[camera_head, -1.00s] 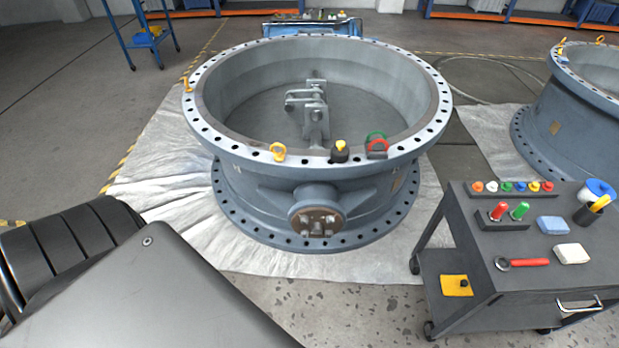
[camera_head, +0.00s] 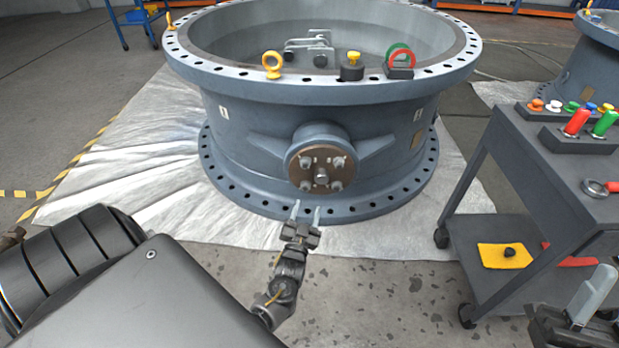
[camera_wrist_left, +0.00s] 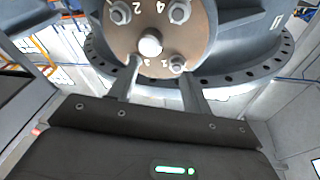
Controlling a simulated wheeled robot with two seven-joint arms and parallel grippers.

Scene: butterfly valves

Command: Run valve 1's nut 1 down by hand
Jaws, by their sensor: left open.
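The large grey valve (camera_head: 260,145) stands upright on a pale sheet. Its round brown plate (camera_head: 322,161) faces me, with a central shaft stub (camera_wrist_left: 150,44) and nuts around it. Digits 2 and 4 show by the upper nuts, and smaller marks like 1 and 3 below. The lower-left nut (camera_head: 307,186) is mostly hidden by a finger in the left wrist view; the lower-right nut (camera_wrist_left: 177,64) shows between the fingers. My left gripper (camera_head: 306,208) is open and empty, just below and in front of the plate. My right gripper (camera_head: 592,300) is partly visible at bottom right.
A dark cart (camera_head: 560,185) stands at the right, with coloured parts on top and a yellow item (camera_head: 505,255) on its lower shelf. A yellow eyebolt (camera_head: 272,64) and other fittings sit on the valve's upper rim. Another valve (camera_head: 590,75) is at the far right.

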